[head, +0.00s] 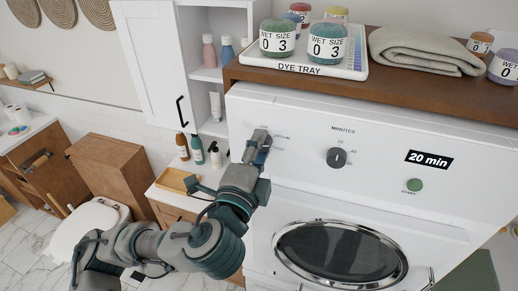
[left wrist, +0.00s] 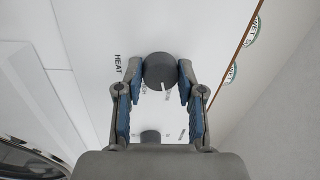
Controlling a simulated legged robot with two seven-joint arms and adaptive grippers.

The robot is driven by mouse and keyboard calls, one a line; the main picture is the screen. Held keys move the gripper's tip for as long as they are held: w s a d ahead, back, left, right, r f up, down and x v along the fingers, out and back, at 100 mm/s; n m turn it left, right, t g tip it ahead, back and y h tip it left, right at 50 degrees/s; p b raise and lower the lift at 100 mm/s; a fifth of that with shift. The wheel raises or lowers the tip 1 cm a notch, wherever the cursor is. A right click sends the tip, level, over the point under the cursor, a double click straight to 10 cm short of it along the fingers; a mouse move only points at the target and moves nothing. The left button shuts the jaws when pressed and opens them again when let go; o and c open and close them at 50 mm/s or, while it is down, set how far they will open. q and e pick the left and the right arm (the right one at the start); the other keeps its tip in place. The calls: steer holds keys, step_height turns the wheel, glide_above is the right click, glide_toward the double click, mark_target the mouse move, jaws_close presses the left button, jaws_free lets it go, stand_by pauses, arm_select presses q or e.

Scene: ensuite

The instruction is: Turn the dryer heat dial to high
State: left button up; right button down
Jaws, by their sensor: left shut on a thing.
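The heat dial (left wrist: 159,69) is a dark round knob on the dryer's white front panel (head: 300,112), next to the word HEAT in the left wrist view. In the head view the gripper hides the dial. My right gripper is not in view.
The minutes dial (head: 337,158), a display reading 20 min (head: 429,160) and a green start button (head: 414,185) are to the right. The round dryer door (head: 342,252) is below. A wooden top (head: 350,83) bears the dye tray (head: 345,73) and a folded towel (head: 425,50).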

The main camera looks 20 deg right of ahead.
arm_select(q)
steer(key=m, duration=0.6)
steer(key=m+g, duration=0.1)
steer(key=m, duration=0.3)
steer(key=shift+s+d+f+h, duration=0.1)
steer(key=shift+f+h, duration=0.2)
steer(key=shift+f, duration=0.05)
stand_by(0.3)
steer(key=o, duration=1.1)
steer(key=shift+o, duration=0.2)
steer(key=shift+r, duration=0.15)
